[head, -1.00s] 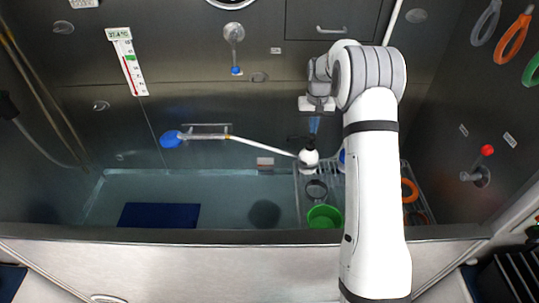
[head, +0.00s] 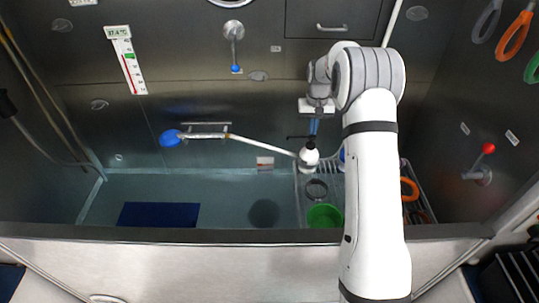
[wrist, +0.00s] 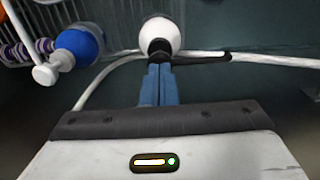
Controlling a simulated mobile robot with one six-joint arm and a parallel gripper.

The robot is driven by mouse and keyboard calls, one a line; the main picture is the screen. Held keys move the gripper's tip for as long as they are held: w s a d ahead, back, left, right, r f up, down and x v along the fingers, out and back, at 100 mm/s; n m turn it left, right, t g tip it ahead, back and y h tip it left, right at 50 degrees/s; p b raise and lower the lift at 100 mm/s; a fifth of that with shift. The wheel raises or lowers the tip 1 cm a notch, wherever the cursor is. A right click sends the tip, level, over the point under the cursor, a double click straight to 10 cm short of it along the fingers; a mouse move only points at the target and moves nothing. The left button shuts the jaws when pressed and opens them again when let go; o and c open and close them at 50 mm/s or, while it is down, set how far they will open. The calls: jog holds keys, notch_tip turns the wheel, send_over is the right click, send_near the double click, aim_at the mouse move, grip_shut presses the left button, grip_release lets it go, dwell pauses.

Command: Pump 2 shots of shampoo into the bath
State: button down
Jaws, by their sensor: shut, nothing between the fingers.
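My gripper (head: 313,131) is shut and empty, its blue fingers pointing down over a round white bottle (head: 309,159) with a black pump. In the wrist view, the closed fingertips (wrist: 160,68) are at the black pump head (wrist: 160,47); whether they touch it I cannot tell. Its long black spout points left in the head view, toward the open water. The white bottle also shows in the wrist view (wrist: 160,31). A blue bottle (wrist: 76,46) with a white pump stands to its left there, mostly hidden behind my arm in the head view. The bath (head: 175,187) holds water. Neither bottle's label is readable.
A wire rack (head: 302,190) at the bath's right carries the bottles, a green bowl (head: 324,216), a dark ring (head: 317,189) and orange rings (head: 409,189). A blue-ended white wand (head: 245,139) reaches close to the white bottle. A blue mat (head: 158,215) lies in the bath's front left.

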jog(key=shift+f+b, duration=0.6)
jog(key=shift+f, duration=0.4)
jog(key=shift+r, duration=0.1)
jog(key=shift+r+p, duration=0.9)
jog(key=shift+r, duration=0.6)
jog(key=shift+f, duration=0.25)
